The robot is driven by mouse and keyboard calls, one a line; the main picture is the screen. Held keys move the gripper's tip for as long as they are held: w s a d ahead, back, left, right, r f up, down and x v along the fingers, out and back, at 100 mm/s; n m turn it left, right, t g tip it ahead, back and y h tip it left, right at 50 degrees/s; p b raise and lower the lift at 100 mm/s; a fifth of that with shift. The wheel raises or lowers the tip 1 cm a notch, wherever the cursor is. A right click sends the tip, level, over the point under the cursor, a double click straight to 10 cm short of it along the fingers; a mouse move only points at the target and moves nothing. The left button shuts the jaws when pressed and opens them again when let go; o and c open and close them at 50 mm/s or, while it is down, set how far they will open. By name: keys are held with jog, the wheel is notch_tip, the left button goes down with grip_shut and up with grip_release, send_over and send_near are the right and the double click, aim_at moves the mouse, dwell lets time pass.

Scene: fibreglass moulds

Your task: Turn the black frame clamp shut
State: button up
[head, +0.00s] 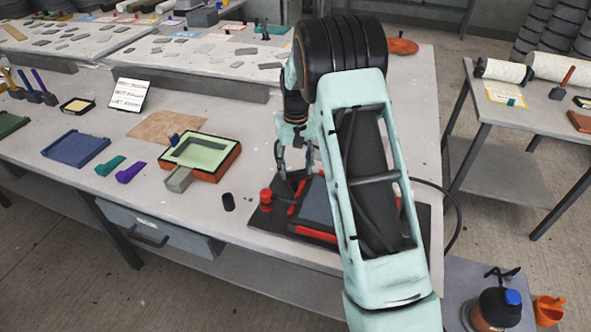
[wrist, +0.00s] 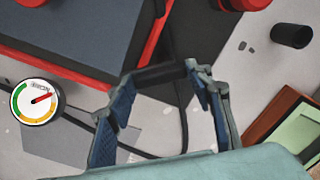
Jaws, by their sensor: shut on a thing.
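The black frame clamp (wrist: 160,76) shows in the wrist view as a dark bar between my fingertips, at the edge of a red frame (wrist: 148,47) with a dark grey panel. My gripper (wrist: 163,80) is shut on it, with one blue-padded finger on each side. In the head view my gripper (head: 296,165) is above the left part of the red frame (head: 312,232), which lies on a black mat (head: 268,218). My arm covers much of the frame there. How far the clamp is turned cannot be told.
A round gauge (wrist: 36,102) and dark hoses are close to my gripper. A red knob (head: 266,196) and black cup (head: 228,202) stand left of the frame. An orange mould with a green inside (head: 205,156) is farther left.

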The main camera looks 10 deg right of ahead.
jog(key=m, duration=0.6)
jog(key=shift+s+m+b, duration=0.2)
jog(key=shift+m+b, duration=0.1)
jog(key=shift+m, duration=0.1)
dwell(0.4)
jog(key=o, duration=1.2)
jog(key=shift+c, duration=0.2)
jog(key=shift+r, duration=0.15)
notch_tip(320, 180, up, 12)
